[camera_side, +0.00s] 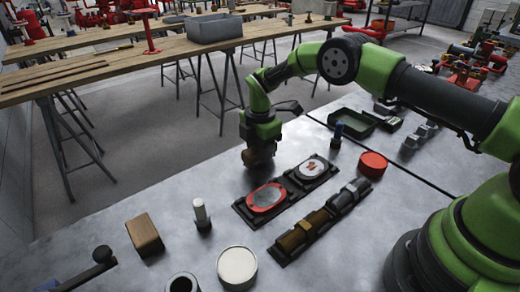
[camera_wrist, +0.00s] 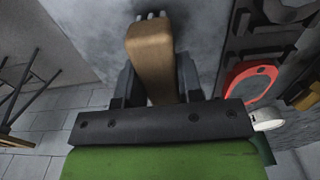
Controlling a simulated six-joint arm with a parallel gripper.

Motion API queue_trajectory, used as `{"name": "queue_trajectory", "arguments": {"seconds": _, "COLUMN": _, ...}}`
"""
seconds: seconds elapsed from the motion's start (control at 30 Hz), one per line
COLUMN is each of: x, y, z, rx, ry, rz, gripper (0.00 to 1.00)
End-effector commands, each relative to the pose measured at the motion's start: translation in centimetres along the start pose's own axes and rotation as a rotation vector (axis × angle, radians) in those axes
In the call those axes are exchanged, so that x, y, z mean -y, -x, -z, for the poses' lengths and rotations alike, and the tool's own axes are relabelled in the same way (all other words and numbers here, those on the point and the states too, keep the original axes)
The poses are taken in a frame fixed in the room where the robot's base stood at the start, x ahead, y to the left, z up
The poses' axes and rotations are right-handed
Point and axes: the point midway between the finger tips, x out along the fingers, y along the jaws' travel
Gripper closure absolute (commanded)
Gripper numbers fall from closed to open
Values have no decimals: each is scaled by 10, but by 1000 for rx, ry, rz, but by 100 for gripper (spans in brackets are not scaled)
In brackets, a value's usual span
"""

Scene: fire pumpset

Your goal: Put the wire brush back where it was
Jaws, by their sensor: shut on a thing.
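The wire brush (camera_wrist: 150,58) has a brown wooden body, with short bristle tufts showing at its far end in the wrist view. My gripper (camera_wrist: 155,82) is shut on it, with a dark finger on each side. In the side view my gripper (camera_side: 260,140) hangs over the far edge of the grey metal table, and the brush's brown end (camera_side: 258,158) shows below it. I cannot tell whether the brush touches the table. No marked place for the brush can be made out.
A black tray with a red oval part (camera_side: 266,197) lies right of my gripper, beside a rack of brass and grey parts (camera_side: 320,217). A wooden block (camera_side: 145,236), white-topped cylinder (camera_side: 201,214) and white tin (camera_side: 237,266) stand nearer. Table left of my gripper is clear.

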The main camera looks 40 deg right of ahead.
Motion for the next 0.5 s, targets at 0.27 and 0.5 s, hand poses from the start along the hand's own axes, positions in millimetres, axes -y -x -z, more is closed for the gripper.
{"name": "queue_trajectory", "arguments": {"seconds": 0.27, "x": 0, "y": -4, "z": 0, "rx": 0, "ry": -1, "rz": -1, "gripper": 88}}
{"name": "queue_trajectory", "arguments": {"seconds": 0.5, "x": 0, "y": -7, "z": 0, "rx": 0, "ry": 0, "rz": -1, "gripper": 48}}
